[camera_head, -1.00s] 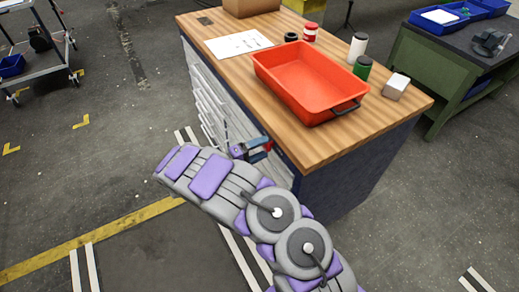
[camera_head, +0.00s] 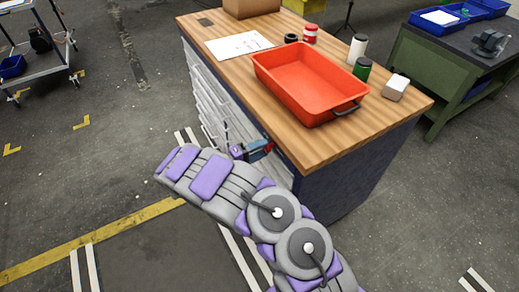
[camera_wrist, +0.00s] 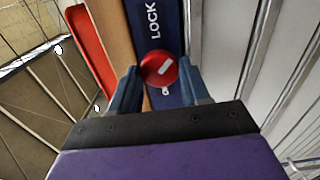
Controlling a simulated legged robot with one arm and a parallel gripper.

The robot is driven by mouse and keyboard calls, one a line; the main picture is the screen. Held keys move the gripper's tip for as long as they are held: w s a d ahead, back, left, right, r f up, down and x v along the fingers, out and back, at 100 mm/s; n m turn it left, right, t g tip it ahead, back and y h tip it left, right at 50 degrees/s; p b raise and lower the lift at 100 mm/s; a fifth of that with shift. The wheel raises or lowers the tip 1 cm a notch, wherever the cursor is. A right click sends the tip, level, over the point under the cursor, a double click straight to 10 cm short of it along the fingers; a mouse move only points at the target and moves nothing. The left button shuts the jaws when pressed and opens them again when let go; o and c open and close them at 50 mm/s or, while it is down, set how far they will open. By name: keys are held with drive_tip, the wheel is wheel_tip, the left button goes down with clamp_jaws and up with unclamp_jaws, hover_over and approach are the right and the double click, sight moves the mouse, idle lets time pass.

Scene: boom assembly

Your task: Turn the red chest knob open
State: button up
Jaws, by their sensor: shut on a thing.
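The red chest knob (camera_wrist: 159,68) sits on a dark blue panel (camera_wrist: 153,22) marked LOCK on the chest's front. It is round, with a pale bar across its face that lies at a slant. My gripper (camera_wrist: 158,82) has its two blue fingers on either side of the knob and is shut on it. In the head view my gripper (camera_head: 260,150) is at the upper front corner of the wooden-topped chest (camera_head: 300,140). A second word on the panel is mostly covered.
A red tray (camera_head: 310,85) stands on the chest top, with jars (camera_head: 358,48), a white box (camera_head: 396,86) and a paper (camera_head: 238,45) around it. White drawers (camera_head: 212,105) line the chest's front. A green bench (camera_head: 450,65) stands at right.

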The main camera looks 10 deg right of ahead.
drive_tip(key=shift+f, duration=0.1)
drive_tip(key=n+p, duration=0.5)
drive_tip(key=n, duration=1.2)
drive_tip(key=shift+p, duration=0.3)
drive_tip(key=shift+n, duration=0.4)
drive_tip(key=o, duration=1.1)
drive_tip(key=shift+c, duration=0.2)
drive_tip(key=p+v, duration=0.1)
drive_tip(key=v, duration=1.6)
drive_tip(key=shift+a, duration=0.25)
